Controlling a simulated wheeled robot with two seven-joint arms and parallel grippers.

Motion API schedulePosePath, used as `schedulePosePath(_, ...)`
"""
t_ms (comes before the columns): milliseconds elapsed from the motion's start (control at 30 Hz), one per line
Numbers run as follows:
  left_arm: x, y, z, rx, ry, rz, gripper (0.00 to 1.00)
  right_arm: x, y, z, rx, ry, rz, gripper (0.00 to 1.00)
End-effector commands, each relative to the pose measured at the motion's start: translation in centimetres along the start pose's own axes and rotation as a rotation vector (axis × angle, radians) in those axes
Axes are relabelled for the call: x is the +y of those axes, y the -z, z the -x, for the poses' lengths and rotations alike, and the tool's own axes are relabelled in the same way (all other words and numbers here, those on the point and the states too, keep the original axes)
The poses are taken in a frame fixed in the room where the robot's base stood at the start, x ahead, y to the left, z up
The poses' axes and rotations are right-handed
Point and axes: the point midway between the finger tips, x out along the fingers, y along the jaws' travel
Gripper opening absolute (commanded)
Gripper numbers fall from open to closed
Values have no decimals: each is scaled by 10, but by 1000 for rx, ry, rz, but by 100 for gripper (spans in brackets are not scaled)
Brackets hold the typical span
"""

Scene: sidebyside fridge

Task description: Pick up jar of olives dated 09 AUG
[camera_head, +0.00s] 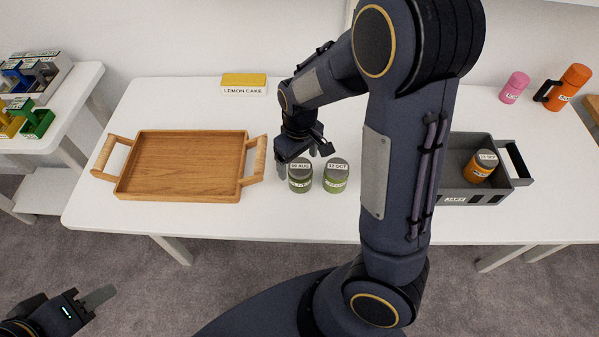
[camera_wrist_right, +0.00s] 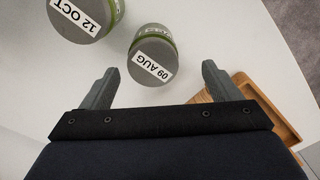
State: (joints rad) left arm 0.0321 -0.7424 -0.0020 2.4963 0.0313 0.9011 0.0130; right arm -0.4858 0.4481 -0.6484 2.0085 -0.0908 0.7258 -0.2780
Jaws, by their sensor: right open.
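The olive jar dated 09 AUG (camera_head: 300,184) is green with a grey lid and stands upright on the white table. In the right wrist view this jar (camera_wrist_right: 153,63) shows its lid and date label between and beyond my fingertips. A similar jar labelled 12 OCT (camera_head: 336,183) stands just to its right; it also shows in the right wrist view (camera_wrist_right: 84,18). My right gripper (camera_head: 304,155) is open and empty, above and close to the 09 AUG jar. My left gripper (camera_head: 92,300) is at the lower left, away from the table; its finger opening is unclear.
A wooden tray (camera_head: 180,197) with handles lies left of the jars. A lemon cake box (camera_head: 244,85) is behind. A grey crate (camera_head: 470,198) holding an orange jar (camera_head: 480,172) stands right, partly hidden by my right arm. A pink jar and orange mug (camera_head: 568,88) stand far right.

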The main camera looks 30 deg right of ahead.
Motion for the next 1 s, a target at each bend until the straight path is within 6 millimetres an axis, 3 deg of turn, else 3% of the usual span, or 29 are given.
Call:
schedulePosePath(367,-1,-1,-2,0,0,0,36,5,2,-37,-16,-21,13,83)
schedulePosePath(633,-1,-1,-1,0,0,0,36,10,1,-76,-17,-21,13,83)
schedulePosePath(967,-1,-1,-1,0,0,0,36,9,2,-82,-12,-21,14,83)
schedulePosePath(1000,-1,-1,-1,0,0,0,36,9,2,-82,-12,-21,14,78)
